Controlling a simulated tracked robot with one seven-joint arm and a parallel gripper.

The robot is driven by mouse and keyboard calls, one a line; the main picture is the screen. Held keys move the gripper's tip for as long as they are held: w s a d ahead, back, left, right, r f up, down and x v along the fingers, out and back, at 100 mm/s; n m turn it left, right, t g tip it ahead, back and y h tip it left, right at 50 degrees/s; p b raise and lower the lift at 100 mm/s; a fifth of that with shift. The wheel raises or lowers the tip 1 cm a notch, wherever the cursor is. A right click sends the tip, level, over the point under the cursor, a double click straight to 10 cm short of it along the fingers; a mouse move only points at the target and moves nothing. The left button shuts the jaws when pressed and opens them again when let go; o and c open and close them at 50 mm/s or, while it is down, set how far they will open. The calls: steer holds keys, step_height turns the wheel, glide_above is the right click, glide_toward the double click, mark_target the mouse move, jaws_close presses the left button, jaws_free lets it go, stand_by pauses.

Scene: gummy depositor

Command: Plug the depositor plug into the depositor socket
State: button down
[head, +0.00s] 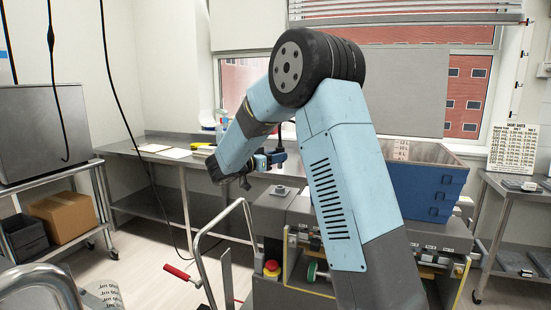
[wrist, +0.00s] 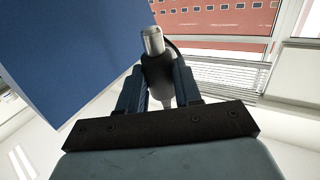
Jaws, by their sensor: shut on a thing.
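My gripper (wrist: 160,85) is shut on the depositor plug, with one finger on each side of it. In the wrist view the plug (wrist: 157,68) has a dark body and a pale metallic tip that points away from my wrist. A dark cable bends beside its right side. In the head view my gripper (head: 268,160) is small and partly covered by my arm, above the left part of the machine. A small grey box (head: 281,191) with a raised top sits on the machine below it. I cannot tell whether it is the depositor socket.
A blue hopper (head: 425,188) stands on the machine at right and fills the upper left of the wrist view (wrist: 70,45). A steel bench (head: 160,147) runs behind. A bent metal rail (head: 203,255) rises at left.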

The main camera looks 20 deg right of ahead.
steer(key=shift+s+f, duration=0.1)
steer(key=shift+f, duration=2.95)
steer(key=shift+f, duration=0.35)
steer(key=shift+f, duration=0.35)
steer(key=shift+f, duration=0.55)
steer(key=c, duration=0.7)
jaws_free()
